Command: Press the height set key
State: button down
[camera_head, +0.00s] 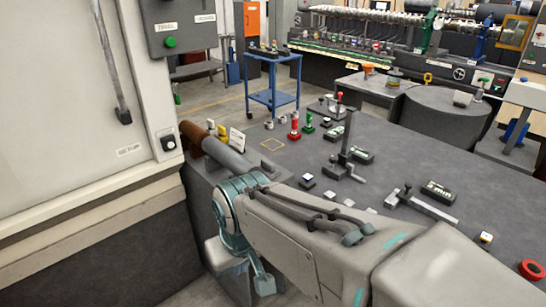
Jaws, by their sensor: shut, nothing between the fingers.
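A height gauge (343,155) stands upright on the dark grey table, with a small display (361,155) beside its post. A small black key block with a pale top (307,181) sits just in front of the gauge. Pale flat pieces (330,195) lie in a row to its right, partly behind my arm. No label is readable, so I cannot tell which is the height set key. My arm reaches in from the lower right. What looks like my gripper (263,281) hangs at its left end, shut and empty, below the table edge and apart from the keys.
A caliper (428,207) with a display (438,192) lies right of the gauge. A red ring button (531,269) sits at the lower right. A grey machine wall (70,110) closes the left side.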

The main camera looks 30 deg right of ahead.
aim_at(308, 177)
jog(key=z, duration=0.65)
jog(key=i, duration=1)
jog(key=z, duration=0.8)
